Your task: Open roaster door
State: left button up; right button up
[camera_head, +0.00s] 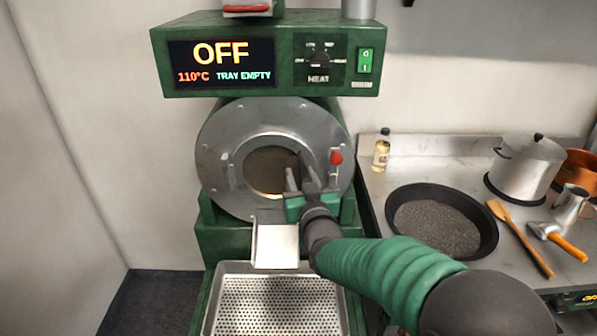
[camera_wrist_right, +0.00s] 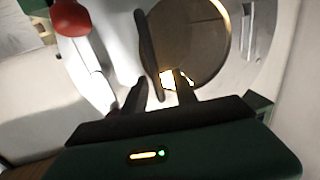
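The green roaster (camera_head: 265,22) stands at the left, with a round grey front plate (camera_head: 222,140) and a round brownish door window (camera_head: 268,165) in its middle. The door looks shut. A red knob (camera_head: 336,157) sits on the plate's right side; it also shows in the wrist view (camera_wrist_right: 71,17). My right gripper (camera_head: 298,178) is at the front plate, just right of the window. In the wrist view its two fingers (camera_wrist_right: 161,84) are apart, with a dark bar (camera_wrist_right: 147,45) reaching between them; I cannot tell whether they touch it. My left gripper is out of view.
A chute (camera_head: 276,246) and a perforated tray (camera_head: 275,305) lie below the door. The counter at right holds a dark pan (camera_head: 393,228) of dark grains, a pot (camera_head: 525,168), a bottle (camera_head: 381,152), a wooden spoon (camera_head: 520,238) and a hammer-like tool (camera_head: 556,240). The display (camera_head: 221,63) reads OFF, 110°C, TRAY EMPTY.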

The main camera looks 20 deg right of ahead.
jog(key=shift+s+d, duration=0.1)
jog(key=shift+d, duration=0.1)
jog(key=shift+c, duration=1.3)
jog(key=shift+d+f, duration=0.1)
grip_shut()
